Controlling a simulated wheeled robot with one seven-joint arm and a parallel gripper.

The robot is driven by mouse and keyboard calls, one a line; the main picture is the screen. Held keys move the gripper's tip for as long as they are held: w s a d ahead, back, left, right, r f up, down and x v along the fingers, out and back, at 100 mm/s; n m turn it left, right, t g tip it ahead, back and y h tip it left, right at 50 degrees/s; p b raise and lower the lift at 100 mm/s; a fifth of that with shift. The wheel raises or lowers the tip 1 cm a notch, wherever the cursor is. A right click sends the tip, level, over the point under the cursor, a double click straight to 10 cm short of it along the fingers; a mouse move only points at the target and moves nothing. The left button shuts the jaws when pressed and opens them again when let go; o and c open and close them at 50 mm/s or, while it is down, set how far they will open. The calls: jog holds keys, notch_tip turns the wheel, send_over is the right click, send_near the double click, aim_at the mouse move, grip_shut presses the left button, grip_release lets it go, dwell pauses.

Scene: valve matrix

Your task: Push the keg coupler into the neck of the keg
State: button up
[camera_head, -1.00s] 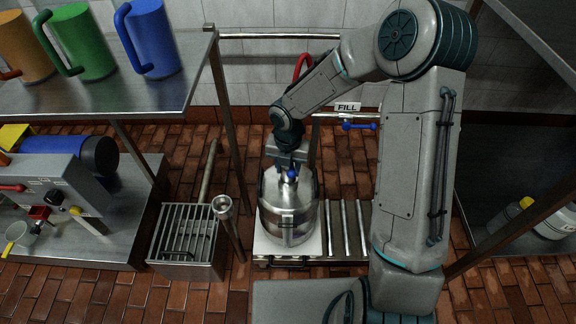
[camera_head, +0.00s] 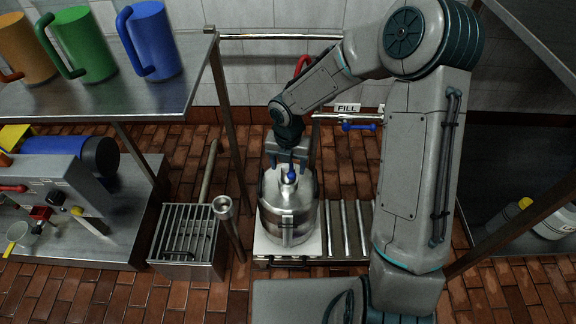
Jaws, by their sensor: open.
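The steel keg (camera_head: 288,215) stands upright on a pale plate in front of the wall. The keg coupler (camera_head: 290,175), a small fitting with a blue knob, sits at the top middle of the keg, at its neck. How deep it sits in the neck I cannot tell from this view. My gripper (camera_head: 288,163) points down just above and behind the coupler. Its blue-tipped fingers are spread apart, one on each side, and hold nothing that I can see.
A roller track (camera_head: 348,230) lies right of the keg. A FILL sign (camera_head: 347,107) and a blue-handled valve (camera_head: 358,127) are behind. A grated drain box (camera_head: 187,240) and a post (camera_head: 225,212) stand left. Mugs (camera_head: 152,42) sit on the upper left shelf.

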notch_tip(320, 180, up, 12)
jog(key=p, duration=0.4)
jog(key=shift+f, duration=0.1)
dwell(0.4)
